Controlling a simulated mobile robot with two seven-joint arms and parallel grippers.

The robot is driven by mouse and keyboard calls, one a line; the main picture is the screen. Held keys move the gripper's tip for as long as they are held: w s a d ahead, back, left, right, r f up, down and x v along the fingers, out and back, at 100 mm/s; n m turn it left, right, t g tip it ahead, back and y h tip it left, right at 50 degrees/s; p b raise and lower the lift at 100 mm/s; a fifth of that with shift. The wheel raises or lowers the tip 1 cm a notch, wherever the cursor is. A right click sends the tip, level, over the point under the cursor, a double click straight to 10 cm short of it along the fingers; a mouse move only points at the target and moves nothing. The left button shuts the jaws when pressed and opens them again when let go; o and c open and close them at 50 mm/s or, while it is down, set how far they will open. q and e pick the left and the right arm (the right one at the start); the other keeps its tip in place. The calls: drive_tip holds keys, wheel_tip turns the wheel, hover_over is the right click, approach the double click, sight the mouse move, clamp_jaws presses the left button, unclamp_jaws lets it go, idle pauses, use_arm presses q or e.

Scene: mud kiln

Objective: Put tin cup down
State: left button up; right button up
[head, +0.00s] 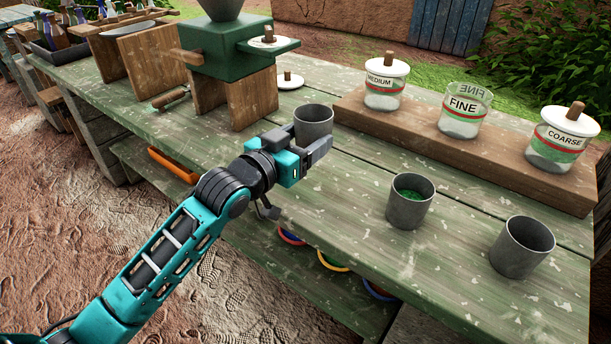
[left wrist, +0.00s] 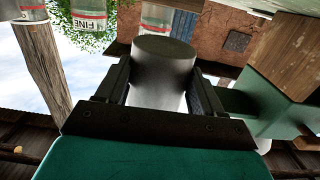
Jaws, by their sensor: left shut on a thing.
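My left gripper (head: 312,150) is shut on a grey tin cup (head: 314,122), just in front of the green grinder (head: 228,55) on the table. The cup is upright with its open rim facing up. It also shows between the two fingers in the left wrist view (left wrist: 163,75). Whether its base touches the table is hidden behind the gripper. Two more tin cups stand on the table to the right: one with green powder inside (head: 409,205), and one that looks empty (head: 521,250). My right gripper is not in view.
A wooden riser (head: 450,148) at the back holds glass jars marked MEDIUM (head: 383,92), FINE (head: 463,120) and COARSE (head: 556,150). The FINE jar has no lid on; a lid (head: 289,80) lies near the grinder. The front of the green table (head: 330,215) is clear.

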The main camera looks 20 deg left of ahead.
sight(304, 183)
use_arm(q)
drive_tip(key=shift+f+b, duration=0.85)
drive_tip(key=shift+f, duration=2.65)
drive_tip(key=shift+f, duration=0.15)
drive_tip(key=o, duration=1.2)
drive_tip(key=shift+s, duration=0.15)
drive_tip(key=f+p+v, duration=0.1)
drive_tip(key=p+v, duration=0.1)
drive_tip(key=v, duration=0.9)
drive_tip(key=s+d+f+g+y, duration=0.1)
drive_tip(key=s+d+f+g, duration=0.1)
drive_tip(key=s+f, duration=0.4)
drive_tip(key=s+d+f+n+g+y, duration=0.1)
drive_tip(key=s+d+f+g+y, duration=0.1)
drive_tip(key=s+f, duration=0.3)
wheel_tip(304, 183, down, 5)
drive_tip(key=shift+s+d+r+g, duration=0.2)
drive_tip(key=shift+s+d+g, duration=0.25)
drive_tip(key=shift+g, duration=0.35)
